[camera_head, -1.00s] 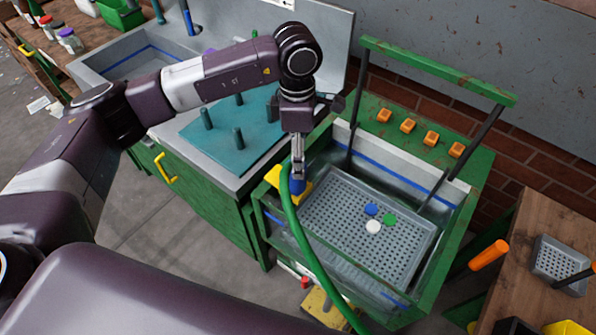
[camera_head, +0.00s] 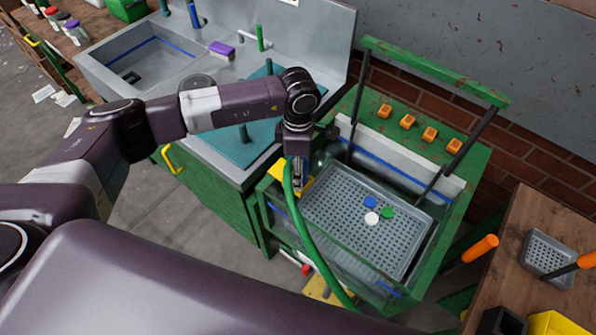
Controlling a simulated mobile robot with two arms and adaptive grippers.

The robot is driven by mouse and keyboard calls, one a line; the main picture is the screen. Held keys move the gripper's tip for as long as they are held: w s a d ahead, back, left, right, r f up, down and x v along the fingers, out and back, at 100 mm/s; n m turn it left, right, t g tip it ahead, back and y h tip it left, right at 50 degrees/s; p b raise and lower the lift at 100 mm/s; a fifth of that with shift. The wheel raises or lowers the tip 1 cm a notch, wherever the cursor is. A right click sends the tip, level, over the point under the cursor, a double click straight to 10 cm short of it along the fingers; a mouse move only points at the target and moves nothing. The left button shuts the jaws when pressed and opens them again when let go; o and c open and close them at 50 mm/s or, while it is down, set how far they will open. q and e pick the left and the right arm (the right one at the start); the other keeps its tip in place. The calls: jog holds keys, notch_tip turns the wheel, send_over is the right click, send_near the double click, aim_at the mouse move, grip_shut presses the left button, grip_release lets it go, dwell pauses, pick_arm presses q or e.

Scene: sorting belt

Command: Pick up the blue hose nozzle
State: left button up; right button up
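The fingers are low, at the nozzle. I cannot tell whether they are open or shut on it. The hose arches down the front of the station. My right gripper is not in view.
A grey perforated tray (camera_head: 340,190) in the station holds a blue, a white and a green disc. The green frame bar (camera_head: 435,70) stands above it. A sink counter (camera_head: 205,150) is on the left, a wooden table (camera_head: 535,220) on the right.

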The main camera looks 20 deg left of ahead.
pick_arm(q)
jog(key=c, duration=1.2)
jog(key=shift+r, duration=0.1)
jog(key=shift+w+r, duration=0.1)
jog(key=shift+r, duration=0.4)
notch_tip(320, 180, up, 19)
jog(key=b, duration=0.6)
